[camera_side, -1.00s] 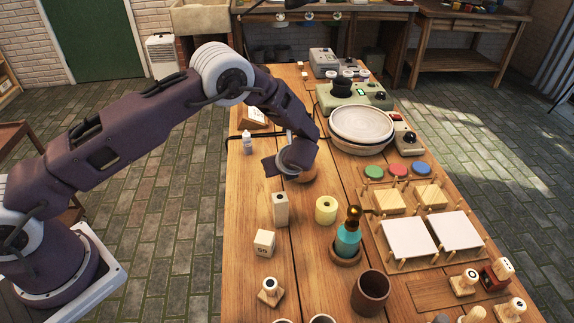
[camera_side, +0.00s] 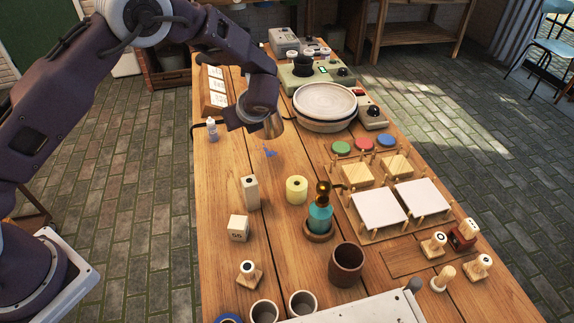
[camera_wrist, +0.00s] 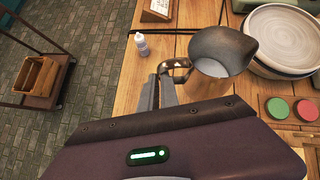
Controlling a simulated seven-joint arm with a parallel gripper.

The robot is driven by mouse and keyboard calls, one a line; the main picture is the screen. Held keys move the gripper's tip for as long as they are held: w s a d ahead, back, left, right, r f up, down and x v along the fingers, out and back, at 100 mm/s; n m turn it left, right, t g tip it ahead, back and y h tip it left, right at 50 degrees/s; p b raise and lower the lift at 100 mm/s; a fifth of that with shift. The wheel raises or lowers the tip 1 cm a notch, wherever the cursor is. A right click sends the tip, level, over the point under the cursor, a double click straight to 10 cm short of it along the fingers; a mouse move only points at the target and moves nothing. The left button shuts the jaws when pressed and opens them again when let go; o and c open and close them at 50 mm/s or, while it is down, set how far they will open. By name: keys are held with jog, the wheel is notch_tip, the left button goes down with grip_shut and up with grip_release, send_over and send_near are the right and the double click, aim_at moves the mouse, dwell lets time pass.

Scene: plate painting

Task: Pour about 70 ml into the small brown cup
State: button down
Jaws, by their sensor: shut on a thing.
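My gripper (camera_wrist: 166,88) is shut on the handle of a metal jug (camera_wrist: 215,80). The jug's grey inside shows in the wrist view; I cannot tell its contents. In the side view the jug (camera_side: 273,124) hangs above the table, partly hidden by my gripper (camera_side: 252,118). A dark brown cup (camera_side: 346,265) stands upright at the front of the table, far from the jug. I cannot tell which cup is the small brown one.
A blue mark (camera_side: 270,152) lies on the table below the jug. Plates (camera_side: 325,101) stand right of the jug.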

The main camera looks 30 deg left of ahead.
jog(key=w+d+r+m+t+h, duration=0.2)
jog(key=d+r+m+t+h, duration=0.3)
jog(key=d+m, duration=0.4)
jog(key=s+d+r+m+g+h, duration=0.1)
jog(key=s+d+r+m+h, duration=0.3)
jog(key=s+d+m+h, duration=0.2)
jog(key=s+d+m, duration=0.1)
jog(key=d+m, duration=0.1)
jog(key=m, duration=0.1)
jog(key=shift+s+d+r+m+g+h, duration=0.3)
jog(key=shift+s+d+g+h, duration=0.05)
jog(key=shift+d+g+h, duration=0.05)
jog(key=shift+d, duration=0.1)
jog(key=s+d+r+m+t+y+b, duration=0.3)
jog(key=s+d+r+m+t+y, duration=0.2)
jog(key=d, duration=0.4)
jog(key=shift+s+r+t+y+b, duration=0.3)
jog(key=shift+s+r+t+y, duration=0.25)
jog(key=shift+t+y, duration=0.4)
